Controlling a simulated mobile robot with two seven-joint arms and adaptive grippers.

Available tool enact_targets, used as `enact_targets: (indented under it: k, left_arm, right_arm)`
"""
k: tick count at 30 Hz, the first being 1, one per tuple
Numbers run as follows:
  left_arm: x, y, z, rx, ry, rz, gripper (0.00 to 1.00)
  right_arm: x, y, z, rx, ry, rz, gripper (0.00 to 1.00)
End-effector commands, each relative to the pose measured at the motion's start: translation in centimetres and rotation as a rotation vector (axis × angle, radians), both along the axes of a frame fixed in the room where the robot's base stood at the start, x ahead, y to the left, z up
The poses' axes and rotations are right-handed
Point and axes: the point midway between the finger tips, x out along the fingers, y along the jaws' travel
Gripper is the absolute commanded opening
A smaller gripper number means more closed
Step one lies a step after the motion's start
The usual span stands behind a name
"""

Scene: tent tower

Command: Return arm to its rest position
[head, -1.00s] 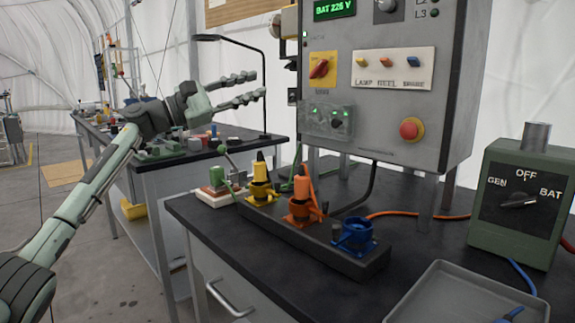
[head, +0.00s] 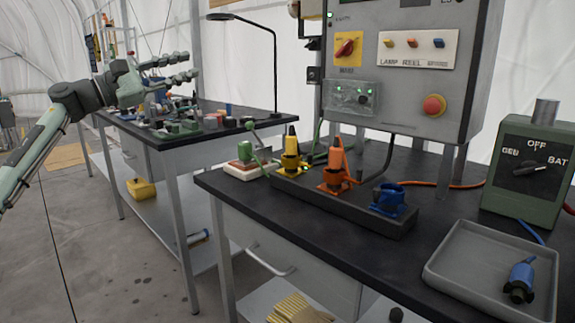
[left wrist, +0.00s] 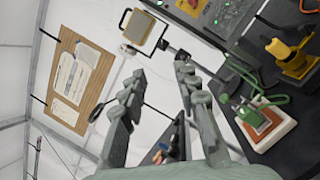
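My left gripper (head: 172,72) is in the upper left of the head view, raised in front of the back workbench. Its two fingers are apart with nothing between them. In the left wrist view the same open fingers (left wrist: 153,100) point up the picture, clear of any object. My left arm (head: 38,155) comes in from the left edge, above the floor. My right gripper shows in neither view.
The front bench (head: 300,225) carries a socket strip (head: 340,212) with yellow, orange and blue connectors, a grey tray (head: 460,262) holding a blue plug (head: 521,280), and a green switch box (head: 530,170). A control cabinet (head: 400,95) stands behind. The back workbench (head: 235,135) holds small parts.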

Motion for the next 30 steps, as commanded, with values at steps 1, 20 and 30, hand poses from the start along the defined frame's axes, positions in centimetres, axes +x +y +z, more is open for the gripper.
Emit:
enact_targets:
  k: [1, 20, 30]
  left_arm:
    - [0.5, -0.5, -2.2, -0.074, 0.06, 0.0, 0.31]
    - [-2.3, 10.6, -29.9, -1.482, 0.845, 0.258, 0.31]
    - [-16.2, 17.1, -50.7, -2.382, 1.023, 0.615, 0.31]
  right_arm:
    - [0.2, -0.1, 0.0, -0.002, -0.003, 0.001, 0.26]
    - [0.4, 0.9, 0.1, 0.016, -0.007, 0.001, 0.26]
    - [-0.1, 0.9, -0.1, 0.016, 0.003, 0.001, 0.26]
